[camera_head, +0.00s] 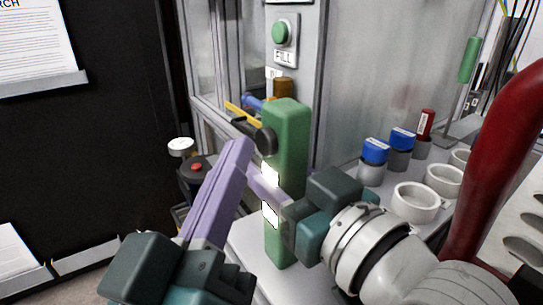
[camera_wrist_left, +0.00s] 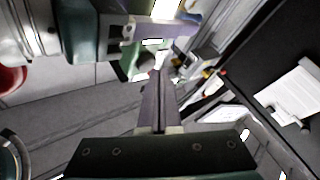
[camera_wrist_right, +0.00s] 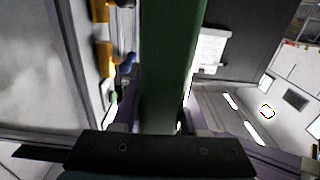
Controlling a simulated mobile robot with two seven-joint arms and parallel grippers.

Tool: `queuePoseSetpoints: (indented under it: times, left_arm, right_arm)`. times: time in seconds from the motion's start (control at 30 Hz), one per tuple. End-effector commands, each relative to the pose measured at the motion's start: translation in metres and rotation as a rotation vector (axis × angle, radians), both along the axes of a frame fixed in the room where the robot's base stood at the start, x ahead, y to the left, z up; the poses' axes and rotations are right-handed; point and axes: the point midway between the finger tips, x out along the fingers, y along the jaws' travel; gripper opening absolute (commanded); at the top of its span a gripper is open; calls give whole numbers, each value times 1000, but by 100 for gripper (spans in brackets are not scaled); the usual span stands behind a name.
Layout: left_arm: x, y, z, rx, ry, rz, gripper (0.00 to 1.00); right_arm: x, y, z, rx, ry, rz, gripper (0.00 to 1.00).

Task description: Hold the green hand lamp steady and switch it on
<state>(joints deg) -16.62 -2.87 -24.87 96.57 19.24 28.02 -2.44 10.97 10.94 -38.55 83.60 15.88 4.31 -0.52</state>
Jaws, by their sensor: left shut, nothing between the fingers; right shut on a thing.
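The green hand lamp (camera_head: 288,135) stands upright in the middle of the head view, with bright white patches on its front. I cannot tell whether those patches are light or labels. A dark round knob (camera_head: 252,134) sticks out from its upper left. My right gripper (camera_head: 264,188) is shut on the lamp's body below the knob. The lamp (camera_wrist_right: 172,65) fills the middle of the right wrist view. My left gripper (camera_head: 240,148) is shut and empty, its purple fingertips just below the knob; I cannot tell whether they touch it. Its fingers (camera_wrist_left: 157,80) show together in the left wrist view.
A grey cabinet with a green FILL button (camera_head: 281,32) stands behind the lamp. Blue-capped jars (camera_head: 375,152) and white rings (camera_head: 415,200) stand on the bench to the right. A red button box (camera_head: 196,168) is left of the lamp. A dark red hose (camera_head: 490,150) is at far right.

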Motion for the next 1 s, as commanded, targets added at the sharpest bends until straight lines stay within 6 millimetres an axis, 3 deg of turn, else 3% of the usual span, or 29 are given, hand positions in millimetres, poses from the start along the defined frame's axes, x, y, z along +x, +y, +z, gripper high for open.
queuePoseSetpoints:
  times: [0.6,1.0]
  left_arm:
    - [-34,47,0,1,0,0,0]
    - [-35,49,0,-1,0,0,0]
  right_arm:
    - [0,0,-1,-1,2,0,0]
    - [0,0,-1,0,2,0,0]
